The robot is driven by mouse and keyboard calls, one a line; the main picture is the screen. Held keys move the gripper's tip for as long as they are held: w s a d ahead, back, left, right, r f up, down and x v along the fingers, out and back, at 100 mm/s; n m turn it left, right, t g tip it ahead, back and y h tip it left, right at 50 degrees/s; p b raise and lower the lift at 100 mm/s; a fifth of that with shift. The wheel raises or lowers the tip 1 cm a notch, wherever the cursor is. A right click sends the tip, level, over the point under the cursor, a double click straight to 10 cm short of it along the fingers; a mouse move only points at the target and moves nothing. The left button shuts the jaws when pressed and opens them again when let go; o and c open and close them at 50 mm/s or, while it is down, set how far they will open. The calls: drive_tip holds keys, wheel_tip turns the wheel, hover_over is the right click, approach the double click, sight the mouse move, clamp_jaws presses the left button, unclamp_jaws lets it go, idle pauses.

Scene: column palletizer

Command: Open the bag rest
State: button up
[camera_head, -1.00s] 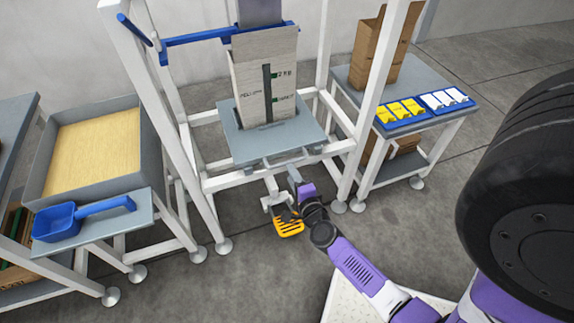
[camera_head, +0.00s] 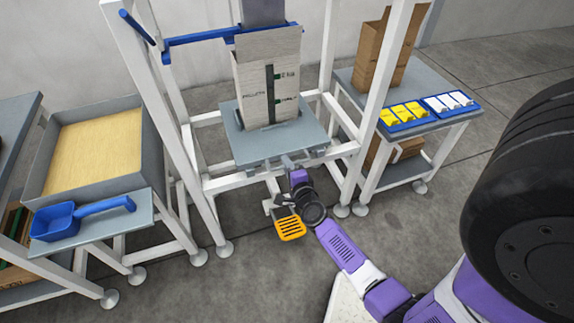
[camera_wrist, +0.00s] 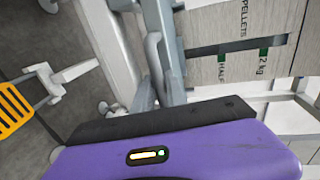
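The bag rest appears to be the grey plate (camera_head: 243,148) in the white frame, with a pale bag (camera_head: 250,78) marked PELLETS standing upright on it. A grey handle-like bar (camera_head: 288,160) sits under the plate's front edge; a curved grey bar (camera_wrist: 154,62) shows in the wrist view. My gripper (camera_head: 294,170) is just below and in front of that edge, close to the bar. Whether it touches the bar is unclear. Its purple body fills the bottom of the wrist view, and its fingertips are not clear there. The bag's lettering (camera_wrist: 250,50) shows at upper right in the wrist view.
A yellow slotted pedal (camera_head: 291,228) is low beside my wrist. White posts (camera_head: 385,85) flank the bag. A tray of pellets (camera_head: 48,180) and a blue scoop (camera_head: 55,222) are left. A side table (camera_head: 437,68) with a brown bag and blue trays stands right.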

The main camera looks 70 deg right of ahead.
clamp_jaws()
idle(1.1)
drive_tip(key=shift+a, duration=0.1)
drive_tip(key=f+v, duration=0.2)
drive_tip(key=v, duration=1.1)
drive_tip(key=a+f+v, duration=0.1)
drive_tip(key=f+v, duration=0.2)
drive_tip(key=v, duration=1)
drive_tip(key=shift+s+f, duration=0.25)
drive_tip(key=shift+s, duration=0.05)
drive_tip(key=o, duration=0.5)
unclamp_jaws()
drive_tip(key=shift+d, duration=0.1)
drive_tip(key=v, duration=0.7)
drive_tip(key=shift+s+a, duration=0.25)
drive_tip(key=shift+a, duration=0.05)
